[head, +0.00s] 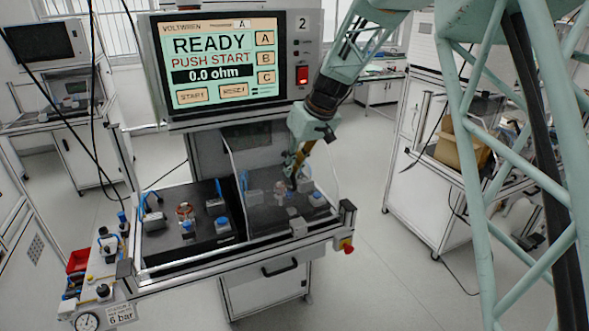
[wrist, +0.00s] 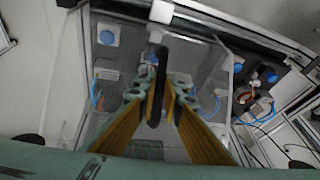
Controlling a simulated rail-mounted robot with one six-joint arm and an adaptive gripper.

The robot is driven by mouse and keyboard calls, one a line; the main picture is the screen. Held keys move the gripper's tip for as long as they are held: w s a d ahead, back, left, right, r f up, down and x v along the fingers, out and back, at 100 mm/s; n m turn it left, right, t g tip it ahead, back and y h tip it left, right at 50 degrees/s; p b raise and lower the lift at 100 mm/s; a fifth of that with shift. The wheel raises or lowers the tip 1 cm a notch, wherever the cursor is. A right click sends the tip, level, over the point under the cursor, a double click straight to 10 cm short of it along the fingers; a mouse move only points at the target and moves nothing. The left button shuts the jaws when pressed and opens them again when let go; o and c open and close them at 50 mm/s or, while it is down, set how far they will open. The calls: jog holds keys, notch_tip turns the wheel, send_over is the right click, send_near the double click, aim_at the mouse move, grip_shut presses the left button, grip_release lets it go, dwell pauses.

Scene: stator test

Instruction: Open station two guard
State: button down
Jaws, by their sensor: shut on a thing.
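The station two guard (head: 262,165) is a clear panelled cover over the right half of the work deck. It stands over the right-hand fixtures, while the left half of the deck is uncovered. My gripper (head: 294,178) is at the front face of the guard. In the wrist view my gripper (wrist: 158,100) is shut on a dark upright handle (wrist: 155,75), with a yellow-lined finger on each side. The clear guard panel (wrist: 205,85) lies behind the handle. In the head view the handle is not clear behind the gripper.
The station screen (head: 222,60) reads READY, PUSH START, with a 2 beside it. A copper stator (head: 184,211) stands on the uncovered left deck. A red knob (head: 347,248) is at the right front corner. A side shelf with a gauge (head: 87,321) is at lower left.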

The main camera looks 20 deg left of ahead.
jog(key=shift+w+d, duration=0.1)
jog(key=shift+w, duration=0.05)
jog(key=c, duration=2.7)
grip_release()
jog(key=shift+w+d, duration=0.1)
jog(key=shift+d, duration=0.1)
jog(key=shift+c, duration=0.2)
jog(key=shift+a, duration=0.1)
jog(key=shift+r, duration=0.15)
jog(key=shift+r, duration=0.2)
jog(key=v, duration=1.1)
jog(key=shift+r, duration=0.1)
